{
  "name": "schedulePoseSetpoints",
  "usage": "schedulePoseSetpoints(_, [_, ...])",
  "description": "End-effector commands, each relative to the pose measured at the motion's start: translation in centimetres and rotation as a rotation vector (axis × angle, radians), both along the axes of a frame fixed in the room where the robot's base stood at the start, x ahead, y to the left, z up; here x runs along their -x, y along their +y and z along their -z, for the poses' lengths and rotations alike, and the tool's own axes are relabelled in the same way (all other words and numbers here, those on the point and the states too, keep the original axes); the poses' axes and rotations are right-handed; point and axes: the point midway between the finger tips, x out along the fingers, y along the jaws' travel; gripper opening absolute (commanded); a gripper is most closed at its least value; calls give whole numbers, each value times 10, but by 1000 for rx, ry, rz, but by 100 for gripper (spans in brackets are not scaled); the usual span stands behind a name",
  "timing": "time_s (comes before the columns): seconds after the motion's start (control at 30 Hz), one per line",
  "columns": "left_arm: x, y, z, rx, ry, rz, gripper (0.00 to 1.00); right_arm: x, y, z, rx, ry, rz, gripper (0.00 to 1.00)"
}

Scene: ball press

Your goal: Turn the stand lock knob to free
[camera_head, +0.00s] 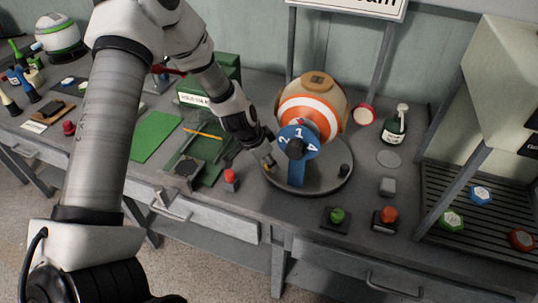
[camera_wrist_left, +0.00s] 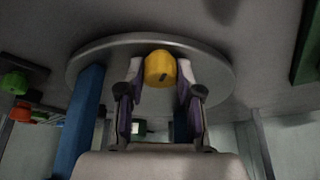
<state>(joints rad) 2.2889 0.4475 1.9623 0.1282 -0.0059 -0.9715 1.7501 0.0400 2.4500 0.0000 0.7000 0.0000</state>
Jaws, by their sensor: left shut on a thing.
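The round grey stand (camera_head: 325,181) carries an orange, white and tan ball (camera_head: 325,120) and a blue post (camera_head: 297,174) with a numbered blue dial. A yellow knob (camera_wrist_left: 160,65) with a dark mark sits near the stand's rim. My left gripper (camera_wrist_left: 160,75) is shut on this knob, one finger on each side. In the head view the left gripper (camera_head: 268,161) is at the stand's left edge, and mostly covers the knob. The knob's labels, if any, cannot be read. My right gripper is not in view.
A red button (camera_head: 231,180) stands just left of the stand. Green (camera_head: 337,215) and orange-red (camera_head: 387,216) buttons are at the front right. A small black knob (camera_head: 344,170) is on the stand's right side. A dark green bottle (camera_head: 394,129) stands behind right.

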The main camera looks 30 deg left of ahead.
Motion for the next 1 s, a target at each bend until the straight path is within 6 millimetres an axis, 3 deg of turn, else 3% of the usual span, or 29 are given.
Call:
schedulePoseSetpoints(0.2, [3, -2, -4, -1, 7, -186, 0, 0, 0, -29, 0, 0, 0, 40])
schedulePoseSetpoints(0.5, [2, -2, -3, -1, 7, -444, 0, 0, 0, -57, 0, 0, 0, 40])
schedulePoseSetpoints(1.0, [2, -2, 1, 1, 4, -643, 0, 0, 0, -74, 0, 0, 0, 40])
